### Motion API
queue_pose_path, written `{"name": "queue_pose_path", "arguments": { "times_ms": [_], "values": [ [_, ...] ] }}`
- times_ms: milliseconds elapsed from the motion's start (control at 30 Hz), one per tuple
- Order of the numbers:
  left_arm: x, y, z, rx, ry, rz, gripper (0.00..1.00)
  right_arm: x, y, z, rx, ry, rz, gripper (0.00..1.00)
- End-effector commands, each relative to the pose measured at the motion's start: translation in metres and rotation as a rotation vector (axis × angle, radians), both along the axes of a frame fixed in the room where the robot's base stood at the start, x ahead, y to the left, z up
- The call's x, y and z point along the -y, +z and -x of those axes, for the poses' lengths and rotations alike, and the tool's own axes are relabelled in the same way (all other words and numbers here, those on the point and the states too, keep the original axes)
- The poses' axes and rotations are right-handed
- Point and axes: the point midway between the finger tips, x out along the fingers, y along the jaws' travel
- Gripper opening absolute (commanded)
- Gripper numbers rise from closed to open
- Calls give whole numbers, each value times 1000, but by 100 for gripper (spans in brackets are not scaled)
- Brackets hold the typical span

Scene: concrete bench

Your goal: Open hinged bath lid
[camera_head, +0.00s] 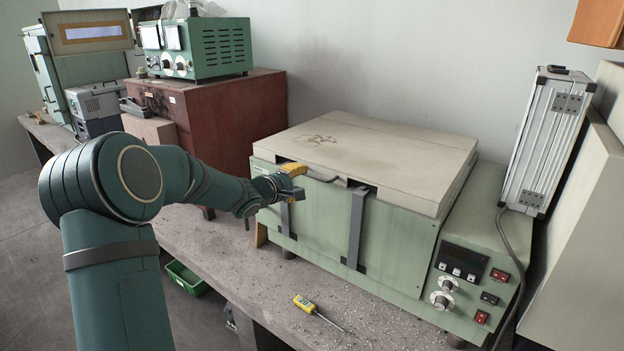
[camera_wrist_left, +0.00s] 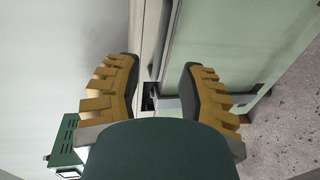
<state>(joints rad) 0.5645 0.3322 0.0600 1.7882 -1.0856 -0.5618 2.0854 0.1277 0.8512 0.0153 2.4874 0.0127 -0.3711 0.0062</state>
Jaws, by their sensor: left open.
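The bath (camera_head: 400,245) is a pale green box on the bench. Its cream hinged lid (camera_head: 390,150) lies flat and closed on top. Two dark straps or latches (camera_head: 355,228) run down the front below the lid's front edge. My left gripper (camera_head: 292,180) is at the front left of the lid, near its edge. In the left wrist view its yellow-padded fingers (camera_wrist_left: 160,90) are spread apart, with the lid edge (camera_wrist_left: 152,45) and the green front panel (camera_wrist_left: 215,40) beyond them. Nothing is seen held between them. My right gripper is not in view.
A control panel (camera_head: 462,265) with knobs is at the bath's right front. A silver case (camera_head: 545,140) stands at the right rear. A yellow-handled probe (camera_head: 305,304) lies on the bench (camera_head: 215,255) in front. A red-brown cabinet (camera_head: 225,115) stands behind left.

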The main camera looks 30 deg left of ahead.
Motion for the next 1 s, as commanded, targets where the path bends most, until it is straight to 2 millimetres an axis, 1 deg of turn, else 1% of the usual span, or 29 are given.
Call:
{"name": "queue_pose_path", "arguments": {
  "times_ms": [33,100,300,500,800,867,900,933,1000],
  "values": [
    [2,-4,-11,0,-3,1,40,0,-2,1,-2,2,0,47],
    [3,-6,-23,1,-2,0,40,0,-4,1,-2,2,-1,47],
    [5,-11,-51,0,-1,0,40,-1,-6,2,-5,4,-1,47],
    [6,-13,-62,-1,-1,-1,40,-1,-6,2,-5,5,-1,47],
    [5,-13,-63,-1,0,-1,39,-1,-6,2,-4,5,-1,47],
    [5,-13,-63,-1,0,-1,18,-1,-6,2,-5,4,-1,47],
    [5,-13,-63,-1,0,-1,4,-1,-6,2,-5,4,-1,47],
    [5,-13,-63,0,0,-1,0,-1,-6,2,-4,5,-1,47],
    [5,-13,-63,-1,0,-1,0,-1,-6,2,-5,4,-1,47]
  ]
}}
